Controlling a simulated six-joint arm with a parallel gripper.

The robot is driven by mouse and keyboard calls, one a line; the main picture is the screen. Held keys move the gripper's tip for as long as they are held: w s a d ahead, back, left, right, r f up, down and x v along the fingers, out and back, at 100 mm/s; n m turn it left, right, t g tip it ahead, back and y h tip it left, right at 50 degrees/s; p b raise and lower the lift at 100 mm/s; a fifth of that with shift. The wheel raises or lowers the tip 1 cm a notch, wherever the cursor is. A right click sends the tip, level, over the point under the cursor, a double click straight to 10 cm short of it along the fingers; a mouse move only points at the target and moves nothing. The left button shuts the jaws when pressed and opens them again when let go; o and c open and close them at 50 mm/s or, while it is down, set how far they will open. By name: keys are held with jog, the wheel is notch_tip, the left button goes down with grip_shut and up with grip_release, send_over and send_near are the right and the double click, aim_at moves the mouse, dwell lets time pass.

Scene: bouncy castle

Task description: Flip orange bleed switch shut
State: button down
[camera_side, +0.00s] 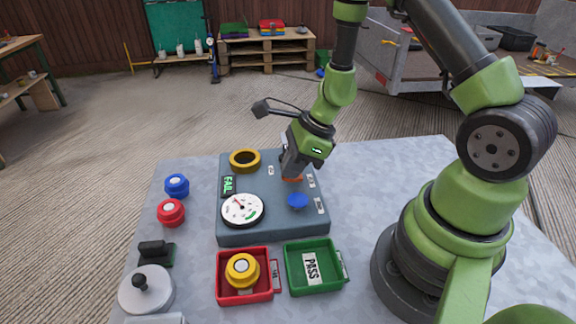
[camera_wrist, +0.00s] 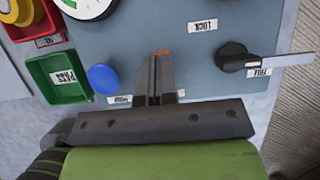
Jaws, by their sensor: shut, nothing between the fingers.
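The orange bleed switch (camera_side: 292,179) is on the grey-blue panel (camera_side: 270,232), mostly hidden behind my gripper in the side view. My gripper (camera_side: 290,175) points down at the panel and is shut with nothing held. Its closed fingers (camera_wrist: 160,58) cover most of the switch in the wrist view. I cannot tell whether they touch it or which way the switch is tilted.
The panel also bears a white gauge (camera_side: 242,210), a blue button (camera_side: 298,201), a yellow ring (camera_side: 245,161) and a black lever (camera_wrist: 235,57) near the FILL label. A red tray (camera_side: 222,289) holding a yellow-topped part and a green PASS tray (camera_side: 333,282) stand in front.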

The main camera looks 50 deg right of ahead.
jog(key=shift+s+d, duration=0.2)
jog(key=shift+s, duration=0.05)
jog(key=shift+r, duration=0.15)
jog(key=v, duration=1.3)
jog(key=shift+s+d+r, duration=0.15)
jog(key=shift+d+r, duration=0.05)
jog(key=shift+r, duration=0.15)
jog(key=m, duration=1.2)
jog(key=w+m, duration=0.1)
jog(key=m, duration=0.5)
jog(key=shift+w+a, duration=0.1)
jog(key=shift+a, duration=0.25)
jog(key=shift+f, duration=0.1)
